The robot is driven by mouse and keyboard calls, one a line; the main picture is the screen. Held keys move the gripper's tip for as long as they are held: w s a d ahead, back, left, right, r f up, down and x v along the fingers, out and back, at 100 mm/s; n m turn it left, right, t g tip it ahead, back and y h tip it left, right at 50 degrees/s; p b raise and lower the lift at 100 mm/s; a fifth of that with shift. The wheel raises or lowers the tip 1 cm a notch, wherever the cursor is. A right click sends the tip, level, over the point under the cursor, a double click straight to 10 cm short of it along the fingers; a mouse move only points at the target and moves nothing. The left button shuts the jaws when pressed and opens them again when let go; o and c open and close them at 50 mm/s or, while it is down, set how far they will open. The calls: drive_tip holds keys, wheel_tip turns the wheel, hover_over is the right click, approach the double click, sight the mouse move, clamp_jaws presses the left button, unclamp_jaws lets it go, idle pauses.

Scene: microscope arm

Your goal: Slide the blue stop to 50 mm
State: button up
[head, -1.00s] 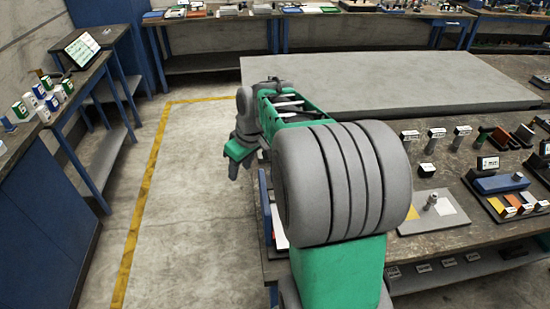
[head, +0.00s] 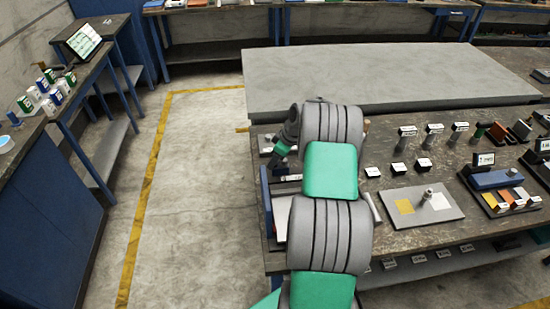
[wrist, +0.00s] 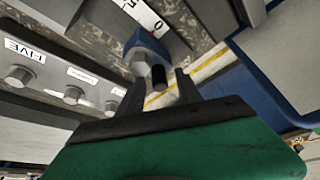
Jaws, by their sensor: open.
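In the wrist view, the blue stop (wrist: 147,43) sits beside a white scale strip (wrist: 148,15), where a "0" mark shows close to it. A grey knob with a dark end (wrist: 146,63) projects from the stop toward my gripper. My gripper (wrist: 160,78) is open, its two dark fingers pointing at the stop, with the knob's dark end seen between the fingertips. I cannot tell whether a finger touches it. The 50 mm mark cannot be made out. In the head view, my arm hides the stop and most of my gripper.
In the wrist view, a grey panel with several round knobs (wrist: 72,94) and labels lies left, and a blue bench edge (wrist: 262,82) right. In the head view, a plate with a peg (head: 447,208) and labelled blocks stand on the bench right of my arm. Floor (head: 200,190) is clear at left.

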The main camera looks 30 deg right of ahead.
clamp_jaws()
idle(0.4)
idle(1.0)
